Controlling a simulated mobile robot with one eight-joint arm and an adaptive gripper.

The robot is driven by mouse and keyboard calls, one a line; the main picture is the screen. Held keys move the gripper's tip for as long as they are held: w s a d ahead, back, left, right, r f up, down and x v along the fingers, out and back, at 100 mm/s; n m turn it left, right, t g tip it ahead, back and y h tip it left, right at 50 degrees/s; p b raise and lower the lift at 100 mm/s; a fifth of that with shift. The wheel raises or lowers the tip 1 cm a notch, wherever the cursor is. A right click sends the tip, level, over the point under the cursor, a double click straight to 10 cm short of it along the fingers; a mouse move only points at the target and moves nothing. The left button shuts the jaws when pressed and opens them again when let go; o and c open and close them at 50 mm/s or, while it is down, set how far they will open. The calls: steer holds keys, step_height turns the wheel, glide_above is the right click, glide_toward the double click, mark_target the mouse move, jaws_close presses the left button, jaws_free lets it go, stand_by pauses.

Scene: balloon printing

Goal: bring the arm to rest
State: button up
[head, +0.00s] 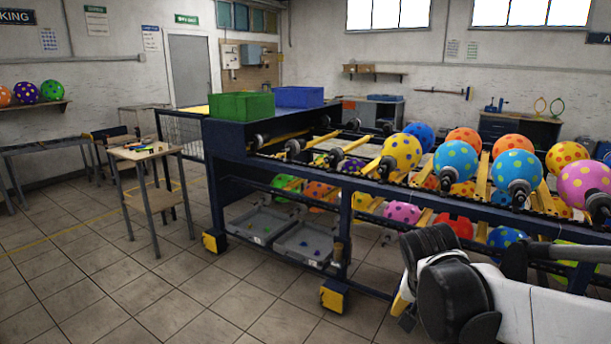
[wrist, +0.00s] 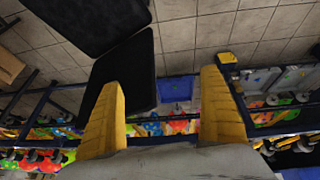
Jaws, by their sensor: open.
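My gripper (wrist: 162,80) shows in the wrist view with its two yellow fingers wide apart and nothing between them. In the head view my arm is folded at the lower right, beside the front of the blue rack (head: 345,225). A small yellow part shows left of its black joint there; most of the gripper is hidden behind the arm. Beyond the fingers in the wrist view are floor tiles, a blue bin (wrist: 175,89) and blurred coloured balloons.
The rack holds several dotted balloons, including a yellow one (head: 402,151) and a pink one (head: 584,185). Grey trays (head: 257,224) sit low in it. A green bin (head: 241,106) stands on top. A small wooden table (head: 140,153) stands left. The floor at front left is clear.

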steer(key=s+a+n+t+y, duration=0.1)
steer(key=s+a+n, duration=0.2)
steer(key=s, duration=0.4)
steer(key=s+a+r+n+t+y, duration=0.1)
steer(key=s+a+n+t+y, duration=0.1)
steer(key=s, duration=0.5)
steer(key=shift+a+r+n, duration=0.3)
steer(key=shift+a+n, duration=0.15)
steer(key=shift+n, duration=0.15)
